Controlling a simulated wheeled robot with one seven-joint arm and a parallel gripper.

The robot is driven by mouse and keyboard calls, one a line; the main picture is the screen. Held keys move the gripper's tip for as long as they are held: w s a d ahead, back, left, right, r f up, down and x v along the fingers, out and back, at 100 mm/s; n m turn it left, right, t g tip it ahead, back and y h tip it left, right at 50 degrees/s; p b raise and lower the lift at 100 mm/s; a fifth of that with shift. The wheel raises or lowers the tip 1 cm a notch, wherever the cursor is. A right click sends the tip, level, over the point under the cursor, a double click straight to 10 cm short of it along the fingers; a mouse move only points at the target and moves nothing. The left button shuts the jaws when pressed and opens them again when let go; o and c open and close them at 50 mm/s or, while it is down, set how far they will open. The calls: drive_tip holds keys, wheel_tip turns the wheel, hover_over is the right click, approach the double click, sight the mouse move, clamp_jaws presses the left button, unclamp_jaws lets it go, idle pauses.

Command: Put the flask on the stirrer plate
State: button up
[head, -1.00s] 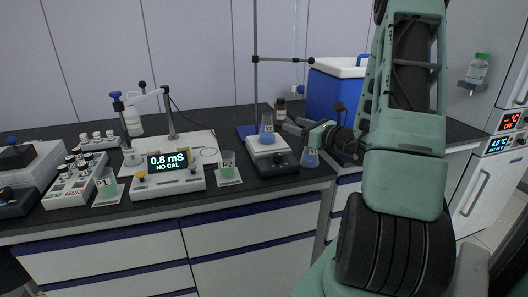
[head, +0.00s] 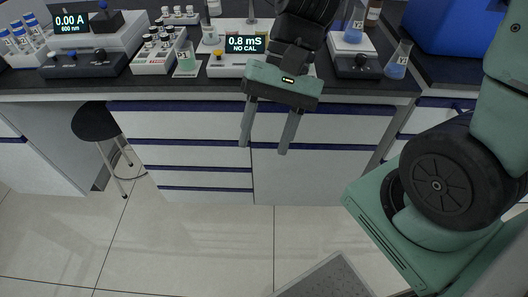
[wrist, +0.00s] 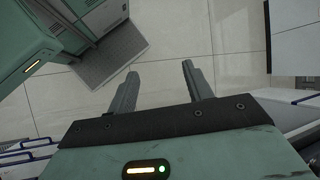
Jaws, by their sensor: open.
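A conical flask with blue liquid (head: 397,62) stands on the bench just right of the stirrer plate (head: 357,68). My gripper (head: 263,149) is open and empty. It hangs in front of the bench drawers, left of and lower in the picture than both flasks, with its fingers pointing down. In the wrist view my gripper (wrist: 160,70) shows nothing between its fingers, only floor beyond; no flask shows there.
A blue box (head: 455,25) is at the back right. A stool (head: 96,122) stands under the bench at left. The floor in front is clear.

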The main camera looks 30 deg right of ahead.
drive_tip(key=s+a+n+t+h, duration=0.1)
drive_tip(key=n, duration=0.3)
drive_tip(key=s+a+n+t+h, duration=0.1)
drive_tip(key=s+n+h, duration=0.1)
drive_tip(key=n, duration=0.2)
drive_tip(key=s+a+n+t+h, duration=0.1)
drive_tip(key=n+h, duration=0.1)
drive_tip(key=n, duration=0.2)
drive_tip(key=shift+s+r+t, duration=0.2)
drive_tip(key=shift+r+t, duration=0.05)
drive_tip(key=shift+t, duration=0.05)
